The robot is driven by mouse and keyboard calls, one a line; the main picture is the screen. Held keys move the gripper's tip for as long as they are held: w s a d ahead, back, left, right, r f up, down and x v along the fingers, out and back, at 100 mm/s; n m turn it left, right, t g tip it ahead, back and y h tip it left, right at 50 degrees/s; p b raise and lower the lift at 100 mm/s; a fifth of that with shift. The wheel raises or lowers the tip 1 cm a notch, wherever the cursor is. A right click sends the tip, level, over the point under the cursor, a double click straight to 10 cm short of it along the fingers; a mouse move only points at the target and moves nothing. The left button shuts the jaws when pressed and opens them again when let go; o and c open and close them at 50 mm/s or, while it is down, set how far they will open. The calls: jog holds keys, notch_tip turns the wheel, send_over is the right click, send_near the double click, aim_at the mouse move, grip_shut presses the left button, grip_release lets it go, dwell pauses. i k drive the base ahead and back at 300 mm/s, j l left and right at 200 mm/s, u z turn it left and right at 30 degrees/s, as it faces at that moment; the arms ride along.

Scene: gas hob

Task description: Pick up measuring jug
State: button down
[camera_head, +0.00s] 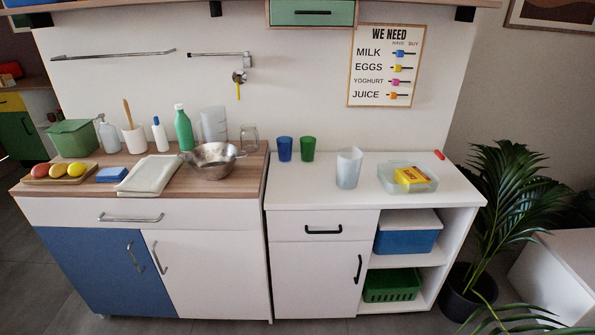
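A tall translucent jug (214,124) stands upright at the back of the wooden worktop, right of a green bottle (184,131). It looks like the measuring jug, but I cannot make out any markings. The metal colander (212,165) stands in front of it and hides its lower part. A second translucent, frosted vessel (348,169) stands upright on the white cabinet top to the right; I cannot tell if it is a jug or a cup. My gripper is not in view.
A glass jar (249,139) stands right of the tall jug. Blue (285,149) and green (307,148) cups and a clear tray (394,177) with a yellow packet (411,176) are on the white top (310,190). Its front left is clear. A folded cloth (150,174) lies left of the colander.

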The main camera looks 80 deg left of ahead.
aim_at(347, 171)
jog(key=j+u, duration=0.15)
jog(key=u, duration=0.3)
jog(key=j+u, duration=0.15)
jog(key=u, duration=0.3)
jog(key=j+u, duration=0.15)
jog(key=u, duration=0.25)
jog(key=i+j+u, duration=0.1)
jog(key=u, duration=0.35)
jog(key=l+u, duration=0.25)
jog(key=u, duration=0.15)
jog(key=l+u, duration=0.25)
jog(key=u, duration=0.2)
